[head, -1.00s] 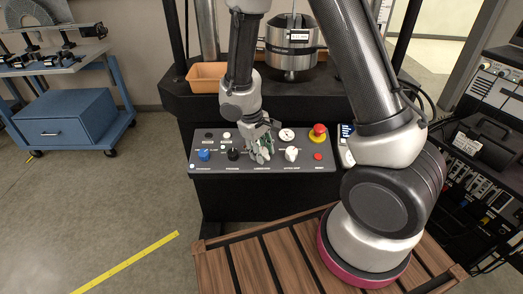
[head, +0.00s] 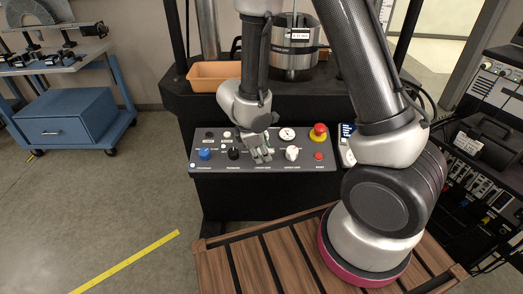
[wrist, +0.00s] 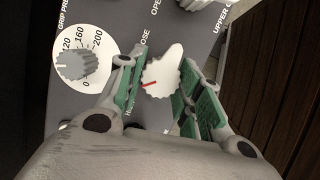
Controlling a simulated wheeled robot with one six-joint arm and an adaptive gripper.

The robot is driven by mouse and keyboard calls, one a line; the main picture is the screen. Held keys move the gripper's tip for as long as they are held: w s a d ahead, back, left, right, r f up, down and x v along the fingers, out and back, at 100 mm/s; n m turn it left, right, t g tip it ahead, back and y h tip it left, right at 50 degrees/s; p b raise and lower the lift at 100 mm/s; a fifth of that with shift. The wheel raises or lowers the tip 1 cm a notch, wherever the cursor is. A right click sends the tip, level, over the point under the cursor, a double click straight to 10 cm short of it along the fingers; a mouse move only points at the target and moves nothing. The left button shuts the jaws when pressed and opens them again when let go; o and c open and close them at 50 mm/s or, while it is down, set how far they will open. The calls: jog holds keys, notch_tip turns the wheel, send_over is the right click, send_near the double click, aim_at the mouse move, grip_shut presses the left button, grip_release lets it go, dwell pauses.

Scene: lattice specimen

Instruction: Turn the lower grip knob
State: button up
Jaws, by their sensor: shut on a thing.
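The lower grip knob (wrist: 163,76) is white with a scalloped edge and a red pointer line. In the wrist view it sits between the green-padded fingers of my gripper (wrist: 164,92), and the red line points left and slightly down. My gripper is shut on it. In the head view my gripper (head: 260,153) reaches down onto the control panel (head: 212,167) and hides the lower grip knob. Part of the lettering around the knob is covered by the fingers.
The white upper grip knob (head: 292,153) stands just right of my gripper. A gauge (head: 287,134), a red emergency button (head: 319,132) and a small red button (head: 318,156) are near. A black knob (head: 233,154) and blue knob (head: 204,154) lie left.

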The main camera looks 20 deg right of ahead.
jog(key=shift+w+n, duration=0.1)
jog(key=shift+n, duration=0.5)
jog(key=o, duration=1)
jog(key=v, duration=1.2)
jog(key=shift+a, duration=0.1)
